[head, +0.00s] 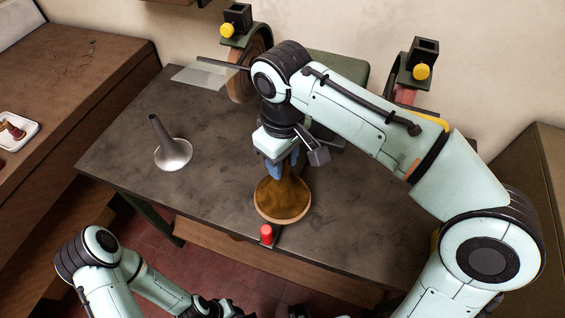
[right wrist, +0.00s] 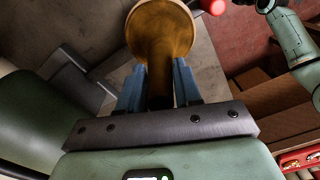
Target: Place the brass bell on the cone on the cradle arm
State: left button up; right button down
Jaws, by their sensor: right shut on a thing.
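The brass bell (head: 283,201) is a golden-brown flared horn. My right gripper (head: 284,166) is shut on its narrow neck, with the flared end toward the front edge of the bench. In the right wrist view the bell (right wrist: 163,30) runs out between the blue fingers (right wrist: 159,85). I cannot tell whether its rim touches the bench. A red cylinder (head: 266,233) on a dark mount stands at the bench's front edge, just below the bell. I cannot make out a cone or a cradle arm for certain. My left arm is low at the left; its gripper is not visible.
A silver flared horn (head: 174,153) stands on its wide end on the dark bench (head: 220,190). Machines with yellow knobs (head: 227,30) (head: 421,71) stand along the back. A clear sheet (head: 198,75) is at the back left. A white tray (head: 30,124) lies on a side counter.

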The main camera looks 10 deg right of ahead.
pick_arm(q)
jog(key=shift+f, duration=0.1)
pick_arm(e)
jog(key=shift+f, duration=0.3)
jog(key=shift+f, duration=0.15)
jog(key=c, duration=0.8)
grip_release()
pick_arm(q)
jog(key=shift+s, duration=0.1)
pick_arm(e)
notch_tip(320, 180, up, 12)
jog(key=p, duration=0.4)
jog(key=shift+r, duration=0.25)
pick_arm(q)
jog(key=w+r, duration=0.3)
jog(key=r, duration=0.2)
jog(key=shift+w, duration=0.2)
jog(key=shift+s, duration=0.1)
